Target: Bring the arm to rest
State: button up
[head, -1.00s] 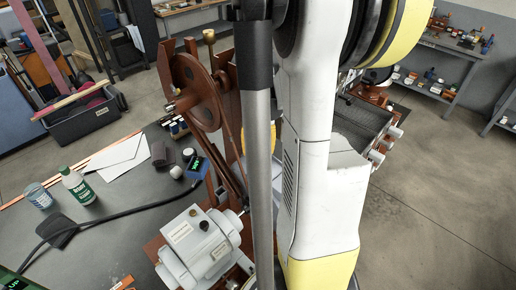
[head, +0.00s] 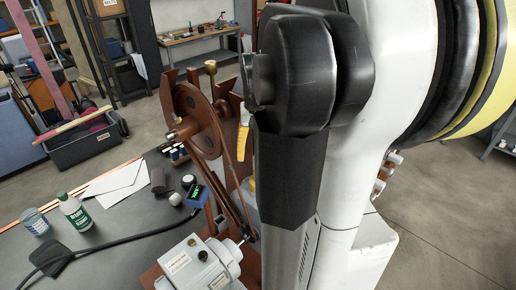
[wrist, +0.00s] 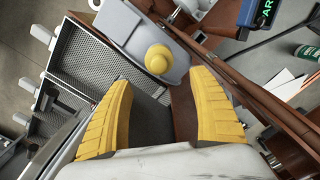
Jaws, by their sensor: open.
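My gripper (wrist: 158,115) shows in the wrist view with its two yellow fingers spread wide. Nothing is between the fingertips. Beyond them is a grey part with a round yellow knob (wrist: 158,58), apart from the fingers.
A perforated metal tray (wrist: 92,50) is beside my gripper. Open floor (head: 435,215) is at the right.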

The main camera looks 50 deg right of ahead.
jog(key=shift+r, duration=1.2)
